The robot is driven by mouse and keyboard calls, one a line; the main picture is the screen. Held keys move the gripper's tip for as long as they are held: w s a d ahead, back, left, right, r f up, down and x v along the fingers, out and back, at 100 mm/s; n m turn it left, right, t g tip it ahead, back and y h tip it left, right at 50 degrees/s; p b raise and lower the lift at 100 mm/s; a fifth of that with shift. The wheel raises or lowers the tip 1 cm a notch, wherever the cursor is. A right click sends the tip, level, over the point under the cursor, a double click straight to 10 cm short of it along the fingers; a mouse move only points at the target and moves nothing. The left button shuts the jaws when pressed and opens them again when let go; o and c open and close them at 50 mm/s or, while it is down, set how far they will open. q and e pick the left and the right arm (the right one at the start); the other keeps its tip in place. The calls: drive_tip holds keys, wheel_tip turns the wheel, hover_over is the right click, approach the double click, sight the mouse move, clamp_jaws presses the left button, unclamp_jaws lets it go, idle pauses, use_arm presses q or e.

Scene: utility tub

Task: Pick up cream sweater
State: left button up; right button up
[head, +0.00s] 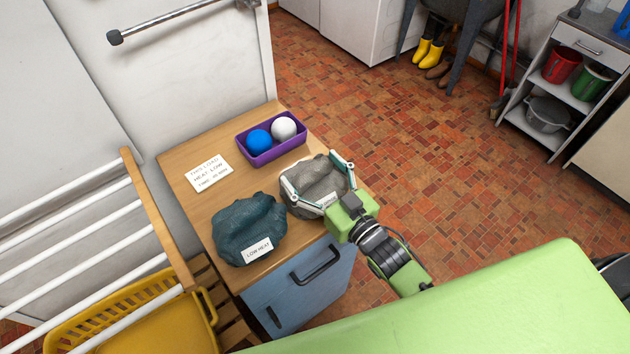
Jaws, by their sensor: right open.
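The cream sweater (316,178), a crumpled knit bundle that looks greyish beige here, lies on the wooden top of a small cabinet, near its right edge. A white tag shows partly on its front, by the gripper. My right gripper (309,168) comes in from the lower right and is open. Its two fingers are spread on either side of the sweater, one at its left and one at its upper right. I cannot tell whether they touch it. My left gripper is not in view.
A teal knit bundle (246,226) tagged "LOW HEAT" lies left of the sweater. A purple tray (265,157) with a blue and a white ball stands behind. A note card (209,173) lies at the left. A drying rack (160,220) and yellow basket (88,308) stand left of the cabinet (278,291).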

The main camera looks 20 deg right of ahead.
drive_tip(key=c, duration=1.6)
drive_tip(key=shift+r, duration=0.1)
